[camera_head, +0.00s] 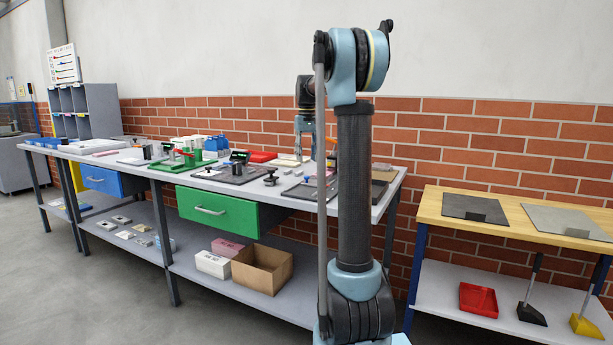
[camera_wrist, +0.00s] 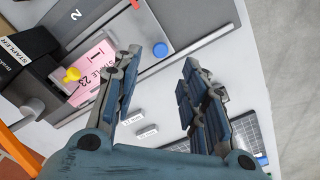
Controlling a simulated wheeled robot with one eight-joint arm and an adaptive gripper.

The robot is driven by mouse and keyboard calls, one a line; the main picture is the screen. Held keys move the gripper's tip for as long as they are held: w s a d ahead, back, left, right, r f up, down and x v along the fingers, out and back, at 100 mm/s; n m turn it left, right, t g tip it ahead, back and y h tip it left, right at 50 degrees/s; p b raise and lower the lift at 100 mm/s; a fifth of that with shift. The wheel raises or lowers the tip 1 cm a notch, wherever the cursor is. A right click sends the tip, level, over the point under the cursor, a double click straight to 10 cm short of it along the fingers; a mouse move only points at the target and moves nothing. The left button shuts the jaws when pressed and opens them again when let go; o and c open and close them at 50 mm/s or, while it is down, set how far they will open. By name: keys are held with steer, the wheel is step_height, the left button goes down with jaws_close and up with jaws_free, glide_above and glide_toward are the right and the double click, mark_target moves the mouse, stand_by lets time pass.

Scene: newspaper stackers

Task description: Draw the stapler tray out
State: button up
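A black block with a label reading "STAPLER" (camera_wrist: 30,47) is at the left edge of the wrist view. Next to it are a yellow knob (camera_wrist: 72,74) and a pink printed card (camera_wrist: 92,66). A grey panel marked "2" (camera_wrist: 85,22) with a blue round knob (camera_wrist: 160,50) lies at the top; I cannot tell which part is the stapler tray. My gripper (camera_wrist: 161,60) is open, its fingers wide apart with nothing visibly held between them. In the head view my gripper (camera_head: 303,127) is over the bench's right part, partly hidden by my arm.
The long bench (camera_head: 330,207) carries several fixtures and tools. A green drawer (camera_head: 210,209) and a blue drawer (camera_head: 101,181) are under its top. A cardboard box (camera_head: 262,268) sits on its lower shelf. A wooden-topped table (camera_head: 510,222) stands at right.

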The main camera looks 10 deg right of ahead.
step_height(320, 180, down, 8)
steer(key=shift+r, duration=0.2)
jaws_close()
